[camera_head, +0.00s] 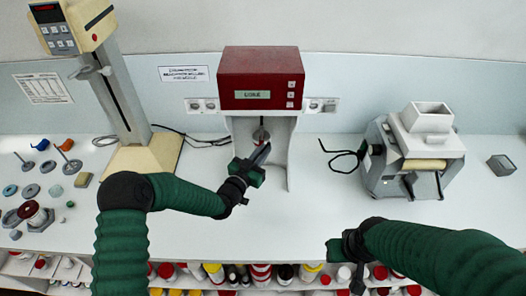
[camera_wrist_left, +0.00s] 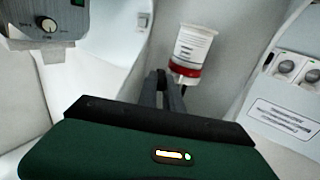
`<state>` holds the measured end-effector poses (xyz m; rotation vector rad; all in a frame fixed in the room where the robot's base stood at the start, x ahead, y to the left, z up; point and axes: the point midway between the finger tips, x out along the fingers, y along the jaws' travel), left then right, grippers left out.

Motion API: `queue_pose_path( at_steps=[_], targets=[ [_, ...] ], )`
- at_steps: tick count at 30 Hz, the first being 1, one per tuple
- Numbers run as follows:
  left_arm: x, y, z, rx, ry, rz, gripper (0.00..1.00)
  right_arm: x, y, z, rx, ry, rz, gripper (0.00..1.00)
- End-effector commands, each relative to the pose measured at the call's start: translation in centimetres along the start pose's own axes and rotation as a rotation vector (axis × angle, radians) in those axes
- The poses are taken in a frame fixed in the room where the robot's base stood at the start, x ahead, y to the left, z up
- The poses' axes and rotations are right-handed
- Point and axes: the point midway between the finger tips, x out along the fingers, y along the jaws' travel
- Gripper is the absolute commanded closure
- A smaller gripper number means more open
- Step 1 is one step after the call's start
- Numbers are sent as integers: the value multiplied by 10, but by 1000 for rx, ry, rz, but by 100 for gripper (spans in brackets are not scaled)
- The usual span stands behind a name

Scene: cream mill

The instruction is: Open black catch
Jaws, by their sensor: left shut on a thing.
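My left gripper (camera_head: 262,154) reaches in under the red machine, in front of its white stand. In the left wrist view its two grey fingers (camera_wrist_left: 170,95) are close together, shut on a small black piece at their tips, which I take to be the black catch (camera_wrist_left: 161,76). Its full shape is hidden by the fingers. A white jar with a red lid at its lower end (camera_wrist_left: 194,48) is just beyond and to the right of the fingertips. My right gripper (camera_head: 343,248) is at the bench's front edge, away from the stand; its jaws do not show clearly.
The red machine (camera_head: 261,78) sits above the work space. A cream column device (camera_head: 140,155) stands left, a grey roller mill (camera_head: 415,155) right. Small discs and tools lie at far left, a grey box (camera_head: 501,165) at far right.

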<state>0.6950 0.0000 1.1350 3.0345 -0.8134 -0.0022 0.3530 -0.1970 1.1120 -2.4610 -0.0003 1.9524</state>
Motion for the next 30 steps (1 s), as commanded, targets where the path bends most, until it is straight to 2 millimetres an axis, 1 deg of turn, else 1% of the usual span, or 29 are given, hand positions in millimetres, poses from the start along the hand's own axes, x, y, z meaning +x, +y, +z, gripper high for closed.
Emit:
queue_pose_path(
  at_steps=[5,11,24,30],
  targets=[
    [0,1,0,1,1,-14,100,2,0,0,0,0,0,64],
    [0,5,1,0,1,-89,100,9,0,2,0,0,0,64],
    [4,17,1,0,5,-383,100,33,0,8,0,0,0,64],
    [5,20,0,0,4,-481,100,39,0,9,0,0,0,64]
  ],
)
